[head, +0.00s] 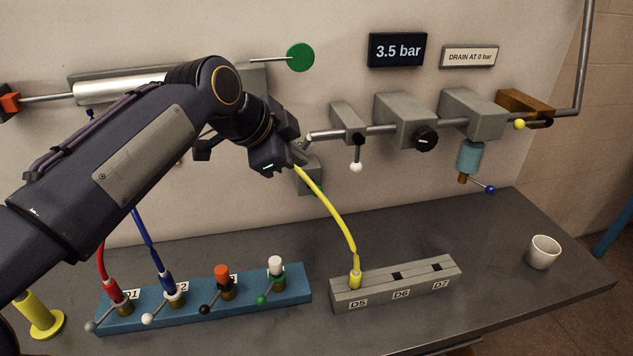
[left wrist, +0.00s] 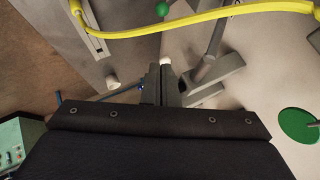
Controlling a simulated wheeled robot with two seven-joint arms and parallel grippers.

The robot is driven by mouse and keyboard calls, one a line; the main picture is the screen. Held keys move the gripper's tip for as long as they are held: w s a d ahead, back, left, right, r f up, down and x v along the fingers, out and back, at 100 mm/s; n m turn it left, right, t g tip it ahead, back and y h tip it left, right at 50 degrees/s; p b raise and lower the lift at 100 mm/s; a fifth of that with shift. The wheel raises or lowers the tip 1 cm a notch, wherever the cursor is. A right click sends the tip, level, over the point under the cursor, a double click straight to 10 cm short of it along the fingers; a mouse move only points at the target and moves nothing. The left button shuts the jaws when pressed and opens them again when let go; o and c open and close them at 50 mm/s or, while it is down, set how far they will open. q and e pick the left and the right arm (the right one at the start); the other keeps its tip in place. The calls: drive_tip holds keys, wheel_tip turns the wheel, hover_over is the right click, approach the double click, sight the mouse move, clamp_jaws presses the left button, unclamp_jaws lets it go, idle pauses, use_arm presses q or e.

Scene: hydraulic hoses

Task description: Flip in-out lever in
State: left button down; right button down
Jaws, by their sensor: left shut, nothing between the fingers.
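My left gripper (head: 300,153) is shut and empty in front of the wall, beside a grey block (head: 309,178) that it partly hides. A lever with a white ball (head: 356,167) hangs down from a wall valve (head: 349,121) to the right. My right gripper is not in view.
A yellow hose (head: 335,208) arcs from near my gripper to the grey D5 socket block (head: 397,286). A blue block (head: 205,301) with red and blue hoses stands left. A white cup (head: 543,252) stands right. A green disc (head: 300,57) is above my gripper.

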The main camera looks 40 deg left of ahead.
use_arm(q)
hover_over(314, 189)
drive_tip(key=s+d, duration=0.2)
drive_tip(key=d, duration=0.1)
wheel_tip(314, 189, down, 7)
drive_tip(key=f, duration=0.1)
drive_tip(key=a+f, duration=0.1)
drive_tip(key=f+p, duration=0.1)
drive_tip(key=shift+w+a+f, duration=0.3)
drive_tip(key=shift+w+a, duration=0.05)
drive_tip(key=shift+a, duration=0.05)
